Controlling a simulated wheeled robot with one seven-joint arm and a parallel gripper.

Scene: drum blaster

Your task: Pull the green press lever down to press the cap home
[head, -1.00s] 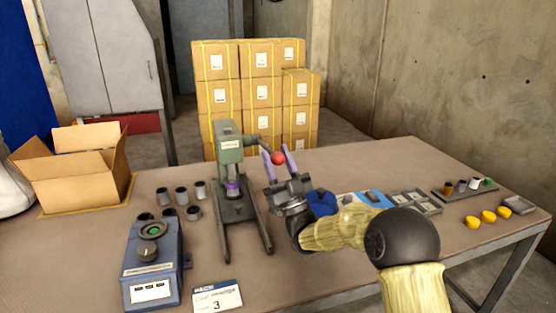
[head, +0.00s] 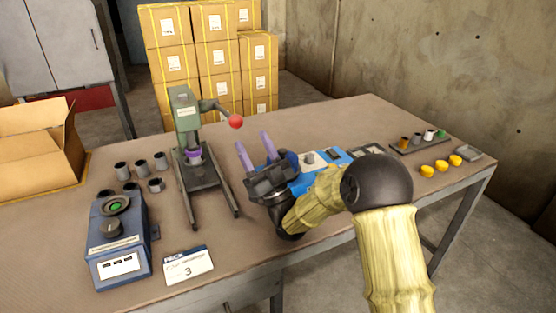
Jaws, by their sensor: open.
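The green press (head: 186,112) stands on the table on a dark base with two long feet. Its lever (head: 213,105) sticks out to the right and ends in a red ball (head: 236,121). A purple ringed part (head: 193,155) sits under the press ram; whether the cap is seated is too small to tell. My gripper (head: 254,146) is open, with two purple fingers pointing up and away. It is empty, to the right of the press and below the red ball, apart from the lever.
Several grey cups (head: 140,167) stand left of the press, behind a blue device (head: 117,240). A card (head: 188,266) lies at the front edge. A blue item (head: 322,168), a tray of small parts (head: 420,143) and yellow pieces (head: 441,166) lie to the right. An open carton (head: 40,150) is at left.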

